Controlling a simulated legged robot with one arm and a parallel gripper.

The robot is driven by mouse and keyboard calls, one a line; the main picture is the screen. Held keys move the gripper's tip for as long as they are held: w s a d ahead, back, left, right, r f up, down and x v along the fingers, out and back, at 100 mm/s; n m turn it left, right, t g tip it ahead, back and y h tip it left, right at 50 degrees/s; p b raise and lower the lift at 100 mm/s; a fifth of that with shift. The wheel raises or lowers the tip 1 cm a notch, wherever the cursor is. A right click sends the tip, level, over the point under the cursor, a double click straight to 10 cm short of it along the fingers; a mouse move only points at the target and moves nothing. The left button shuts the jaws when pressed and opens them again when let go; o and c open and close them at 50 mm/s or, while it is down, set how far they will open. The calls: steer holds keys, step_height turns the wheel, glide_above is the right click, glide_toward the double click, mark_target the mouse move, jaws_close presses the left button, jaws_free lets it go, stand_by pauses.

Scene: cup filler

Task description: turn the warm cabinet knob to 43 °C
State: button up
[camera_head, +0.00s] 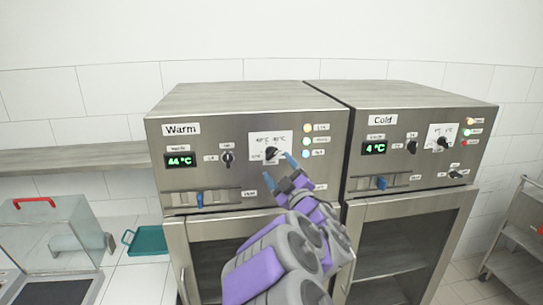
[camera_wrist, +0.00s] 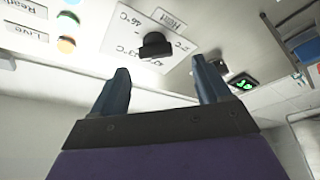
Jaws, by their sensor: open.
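The warm cabinet (camera_head: 240,187) stands in the middle of the head view, with a "Warm" label and a green display (camera_head: 179,161) reading 44 °C. Its black temperature knob (camera_head: 272,154) sits on a white dial plate (camera_head: 270,141) with temperature marks. In the wrist view the knob (camera_wrist: 155,46) is ahead of the fingers, near the middle of the gap. My gripper (camera_head: 282,171) is open and empty, its blue fingertips just below and right of the knob. The gripper also shows in the wrist view (camera_wrist: 161,82). I see no contact with the knob.
A smaller black switch (camera_head: 228,158) and a blue slider (camera_head: 200,199) are on the same panel. Coloured lights (camera_head: 307,140) are right of the dial. The cold cabinet (camera_head: 415,180) stands close on the right. A teal tray (camera_head: 148,240) lies at left.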

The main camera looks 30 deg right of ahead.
mark_target(272, 157)
steer(key=w, duration=0.1)
steer(key=w+d, duration=0.1)
steer(key=w+r, duration=0.1)
steer(key=w, duration=0.1)
steer(key=shift+w+d, duration=0.1)
steer(key=shift+d, duration=0.1)
steer(key=shift+w+a+r, duration=0.25)
steer(key=shift+w+a, duration=0.2)
steer(key=shift+a, duration=0.2)
